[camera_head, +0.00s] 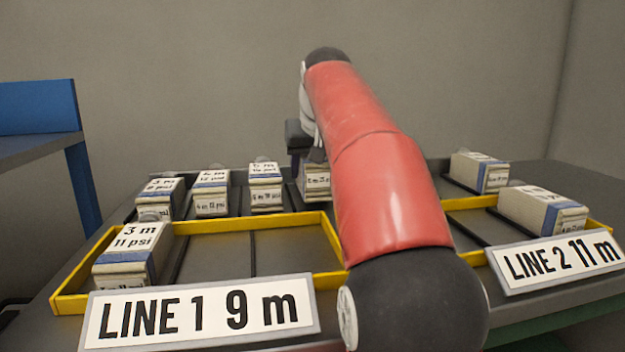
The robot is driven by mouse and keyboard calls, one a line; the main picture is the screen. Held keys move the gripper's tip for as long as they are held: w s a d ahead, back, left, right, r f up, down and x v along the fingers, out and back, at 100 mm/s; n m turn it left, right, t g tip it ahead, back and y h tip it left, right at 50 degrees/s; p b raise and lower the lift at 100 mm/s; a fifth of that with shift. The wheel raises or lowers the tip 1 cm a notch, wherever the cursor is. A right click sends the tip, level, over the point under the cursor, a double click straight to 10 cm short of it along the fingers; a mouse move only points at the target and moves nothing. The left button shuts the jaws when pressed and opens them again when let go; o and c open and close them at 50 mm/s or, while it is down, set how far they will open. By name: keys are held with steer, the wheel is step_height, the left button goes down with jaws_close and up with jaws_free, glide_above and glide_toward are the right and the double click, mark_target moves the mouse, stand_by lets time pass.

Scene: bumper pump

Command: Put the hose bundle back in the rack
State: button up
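The hose bundles are pale blocks with blue bands and printed labels. In the dark rack (232,178) at the back stand bundles marked 3 m (160,193), 4 m (212,190) and 5 m (265,187), with another at the far right (480,172). A further bundle (317,181) shows beside my arm, partly hidden, directly below my gripper (312,152). My gripper's fingers are mostly hidden behind my red arm; I cannot tell whether they hold that bundle. A 3 m, 11 psi bundle (130,250) sits in the left end of the yellow line 1 tray (200,222).
The line 1 tray's middle and right slots look empty. The yellow line 2 tray (470,203) holds a long bundle (543,210). Signs read LINE 1 9 m (200,312) and LINE 2 11 m (557,262). A blue-framed bench (40,115) stands left. My arm hides the table's middle.

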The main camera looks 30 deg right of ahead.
steer(key=shift+f, duration=0.45)
steer(key=o, duration=1.3)
steer(key=shift+f, duration=0.15)
steer(key=shift+o, duration=0.2)
steer(key=shift+r, duration=0.2)
steer(key=p+v, duration=0.3)
steer(key=v, duration=0.7)
steer(key=shift+r+p, duration=0.3)
steer(key=shift+s+a+r, duration=0.15)
steer(key=shift+s+r, duration=0.35)
